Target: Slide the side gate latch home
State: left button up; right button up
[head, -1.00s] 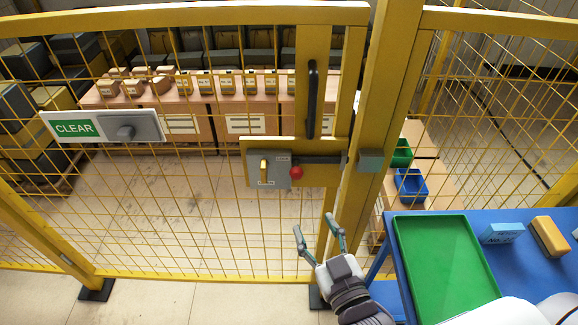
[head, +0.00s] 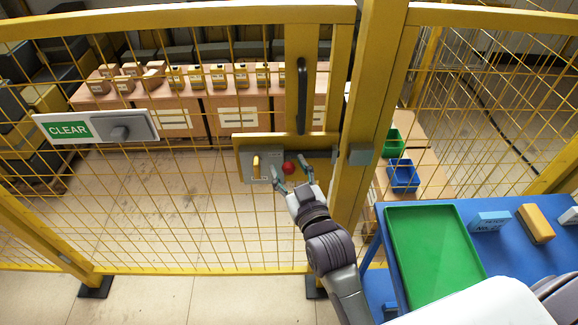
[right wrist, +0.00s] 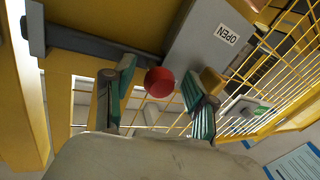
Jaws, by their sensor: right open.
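The latch is mounted on the yellow side gate. Its grey latch plate (head: 262,163) carries a small yellow tab and shows an OPEN label in the right wrist view (right wrist: 205,40). A red knob (head: 290,168) sits at the plate's right side, on the dark bolt bar (right wrist: 100,42). The grey keeper block (head: 360,154) is on the post to the right. My right gripper (head: 292,172) is open, with one finger on each side of the red knob (right wrist: 159,82); I cannot tell whether either touches it. My left gripper is not in view.
A black vertical handle (head: 302,95) stands above the latch. A green CLEAR sign (head: 70,130) hangs on the mesh at left. The blue table (head: 470,222) with a green tray (head: 432,260) and small boxes is at lower right. Shelved boxes stand behind the fence.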

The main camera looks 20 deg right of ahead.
aim_at(310, 157)
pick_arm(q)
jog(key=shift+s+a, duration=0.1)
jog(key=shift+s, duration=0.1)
pick_arm(e)
jog(key=shift+w, duration=0.1)
jog(key=shift+c, duration=0.3)
grip_shut()
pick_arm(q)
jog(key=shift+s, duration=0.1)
pick_arm(e)
jog(key=d+p, duration=0.1)
jog(key=d, duration=0.1)
jog(key=s+d, duration=0.1)
jog(key=d+p, duration=0.1)
jog(key=d, duration=0.1)
jog(key=shift+s+d+r+p, duration=0.1)
jog(key=shift+s+d+p, duration=0.2)
jog(key=shift+p, duration=0.05)
jog(key=shift+d, duration=0.3)
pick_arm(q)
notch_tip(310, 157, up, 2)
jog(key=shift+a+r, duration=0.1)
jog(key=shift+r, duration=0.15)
pick_arm(e)
jog(key=shift+a, duration=0.1)
